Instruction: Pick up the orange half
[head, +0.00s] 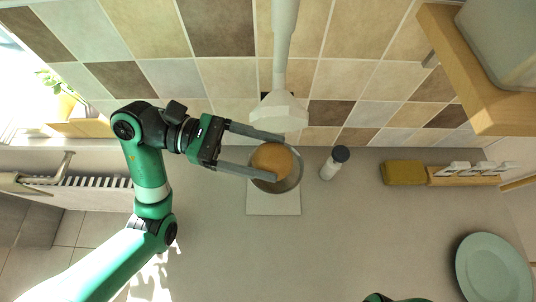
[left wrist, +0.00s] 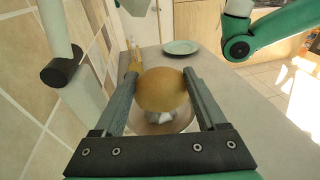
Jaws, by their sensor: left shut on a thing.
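The orange half (head: 271,160) is a round, orange-brown piece in the head view, over a metal bowl. It also shows in the left wrist view (left wrist: 161,90), between the two fingers. My left gripper (head: 280,158) is shut on the orange half, with one finger on each side of it. The metal bowl (head: 291,181) sits below, on a white square plate (head: 273,206), and its rim shows around the fruit. I cannot tell whether the fruit still touches the bowl. Only a small green part of my right arm shows at the bottom edge of the head view; its gripper is out of view.
A white shaft with a wide end (head: 281,112) hangs just behind the bowl. A shaker with a dark lid (head: 334,164) stands to its right. A yellow sponge (head: 403,172) and a wooden rack (head: 464,176) lie further right. A green plate (head: 492,268) is at the lower right. The middle counter is clear.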

